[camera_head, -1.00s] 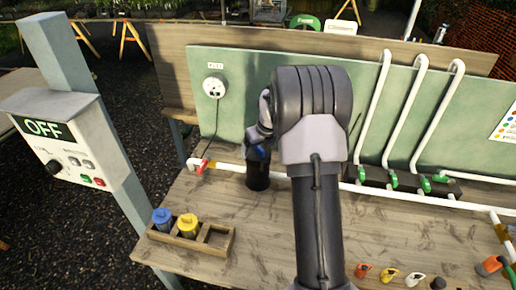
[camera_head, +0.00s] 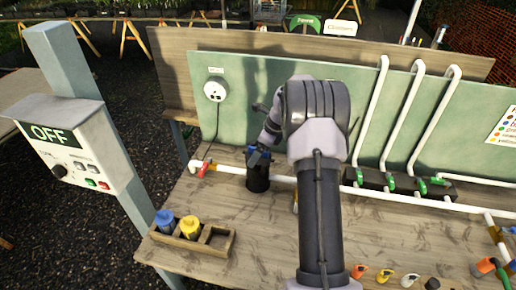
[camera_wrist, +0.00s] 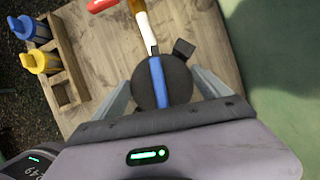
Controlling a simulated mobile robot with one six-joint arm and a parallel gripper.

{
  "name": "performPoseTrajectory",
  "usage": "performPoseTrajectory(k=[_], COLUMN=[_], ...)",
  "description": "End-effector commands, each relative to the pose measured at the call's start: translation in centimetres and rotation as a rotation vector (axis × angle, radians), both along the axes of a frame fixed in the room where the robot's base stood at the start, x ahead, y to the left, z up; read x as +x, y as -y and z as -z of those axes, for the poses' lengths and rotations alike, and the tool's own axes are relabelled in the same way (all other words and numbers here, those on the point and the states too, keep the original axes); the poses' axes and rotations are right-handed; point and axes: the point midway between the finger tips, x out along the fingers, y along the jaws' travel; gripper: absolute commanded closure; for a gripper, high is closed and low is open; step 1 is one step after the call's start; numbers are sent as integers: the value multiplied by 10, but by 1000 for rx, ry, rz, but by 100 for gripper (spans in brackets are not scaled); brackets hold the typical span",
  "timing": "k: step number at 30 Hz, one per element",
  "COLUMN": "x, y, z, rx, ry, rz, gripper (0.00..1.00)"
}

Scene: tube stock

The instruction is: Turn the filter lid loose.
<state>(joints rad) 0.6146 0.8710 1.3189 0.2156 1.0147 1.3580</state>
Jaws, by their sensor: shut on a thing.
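The filter is a dark upright cylinder (camera_head: 258,182) in the pipe line on the bench. Its round black lid (camera_wrist: 175,80) with a blue bar across it shows in the wrist view, and some blue shows at its top in the head view. My gripper (camera_head: 259,156) is over the filter's top, pointing down. In the wrist view my gripper (camera_wrist: 163,90) has one finger on each side of the lid and is shut on it. The front edge of the lid is hidden by the gripper body. I cannot tell how far the lid is turned.
A red-handled valve (camera_head: 205,170) sits on the pipe left of the filter. A wooden rack (camera_head: 218,240) holds a blue cartridge (camera_head: 165,221) and a yellow one (camera_head: 190,227). Green-handled valves (camera_head: 421,187) stand right. A control box (camera_head: 70,150) reads OFF. The front bench middle is clear.

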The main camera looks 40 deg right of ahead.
Motion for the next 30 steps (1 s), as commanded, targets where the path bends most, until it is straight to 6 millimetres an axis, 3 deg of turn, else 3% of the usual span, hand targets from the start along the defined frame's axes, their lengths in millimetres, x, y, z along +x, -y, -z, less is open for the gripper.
performPoseTrajectory(k=[9,10,12,21,23,30], x=[0,0,0,-2,-6,-30], y=[0,0,0,2,5,24], z=[1,1,1,-8,-20,-96], rx=[1,1,1,1,-1,-2], ry=[0,0,0,2,3,3], rz=[-48,-48,-48,-46,-45,-45], gripper=[57,12,0,0,0,0])
